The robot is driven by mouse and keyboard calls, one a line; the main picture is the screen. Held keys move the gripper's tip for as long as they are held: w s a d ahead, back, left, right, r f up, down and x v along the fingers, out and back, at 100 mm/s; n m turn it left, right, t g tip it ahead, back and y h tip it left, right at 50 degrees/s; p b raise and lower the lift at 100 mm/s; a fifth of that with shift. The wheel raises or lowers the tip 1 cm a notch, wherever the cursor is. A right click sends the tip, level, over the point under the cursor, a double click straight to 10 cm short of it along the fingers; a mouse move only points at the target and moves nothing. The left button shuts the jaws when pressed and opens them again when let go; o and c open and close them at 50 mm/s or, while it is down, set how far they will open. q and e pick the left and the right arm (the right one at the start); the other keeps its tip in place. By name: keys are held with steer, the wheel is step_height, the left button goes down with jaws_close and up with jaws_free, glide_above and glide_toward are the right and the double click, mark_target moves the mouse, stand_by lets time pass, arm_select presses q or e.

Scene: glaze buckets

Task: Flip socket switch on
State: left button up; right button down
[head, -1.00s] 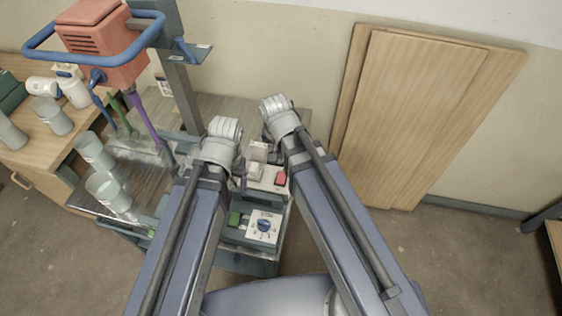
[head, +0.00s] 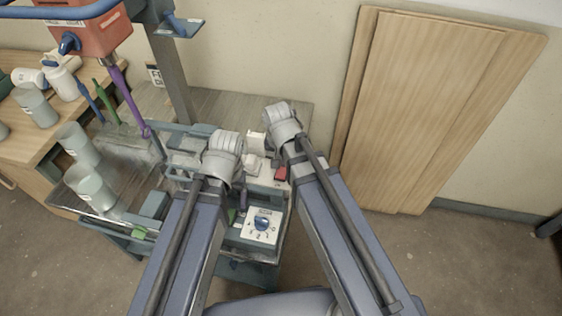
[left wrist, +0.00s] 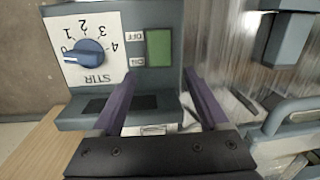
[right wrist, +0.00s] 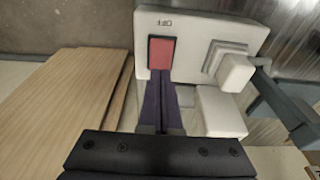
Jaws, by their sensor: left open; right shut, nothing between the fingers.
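A white socket box (right wrist: 190,25) carries a red rocker switch (right wrist: 161,53) and a white plug (right wrist: 238,72). The red switch also shows in the head view (head: 281,173), between my arms. My right gripper (right wrist: 161,85) is shut and empty. Its fingertips overlap the lower edge of the red switch in the right wrist view; I cannot tell if they touch it. My left gripper (left wrist: 157,85) is open and empty, above the stirrer control box with a green switch (left wrist: 159,48) and a blue STIR knob (left wrist: 85,54). The fingers of both are mostly hidden in the head view.
An orange mixer (head: 90,28) with a blue frame hangs at the upper left. Grey buckets (head: 92,188) stand on the left. Wooden boards (head: 440,110) lean on the wall at the right.

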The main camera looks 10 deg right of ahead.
mark_target(281, 173)
arm_select(q)
step_height(281, 173, down, 2)
steer(key=shift+f+b, duration=0.1)
steer(key=shift+b, duration=0.5)
arm_select(e)
steer(key=shift+w+f, duration=0.2)
steer(key=shift+f, duration=0.85)
steer(key=shift+d+r, duration=0.1)
arm_select(q)
steer(key=shift+f, duration=0.1)
arm_select(e)
steer(key=shift+w+f+g, duration=0.3)
steer(key=shift+w+f, duration=0.05)
steer(key=shift+s+r, duration=0.15)
steer(key=shift+s, duration=0.3)
arm_select(q)
steer(key=shift+r, duration=0.2)
arm_select(e)
steer(key=shift+s+a, duration=0.3)
steer(key=shift+s, duration=0.35)
arm_select(q)
steer(key=shift+r, duration=0.1)
arm_select(e)
steer(key=shift+w+r, duration=0.1)
steer(key=shift+r, duration=0.05)
